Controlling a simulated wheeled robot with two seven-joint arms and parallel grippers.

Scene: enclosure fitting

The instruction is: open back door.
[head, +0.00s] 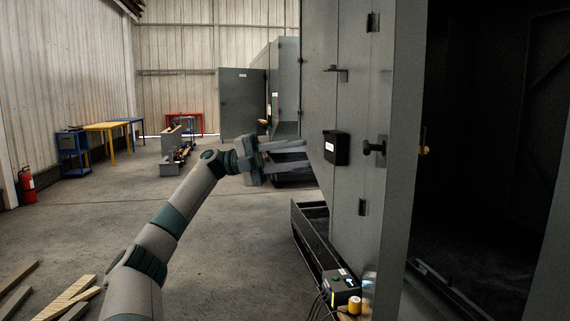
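A tall grey enclosure (350,190) fills the right of the head view. To the right of this side is a wide dark opening (480,150). I cannot tell which panel is the back door. My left gripper (306,154) is open, with its two fingers apart and pointing right toward the enclosure's left edge. I see nothing between them, and cannot tell whether they touch the enclosure. My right gripper is not in view.
Farther back, another grey cabinet (288,85) has a panel standing out (242,100). A black low frame (312,235) and a box with cables (341,287) are at the enclosure's foot. Planks (68,298) lie front left. Tables (107,126) and an extinguisher (27,185) line the left wall.

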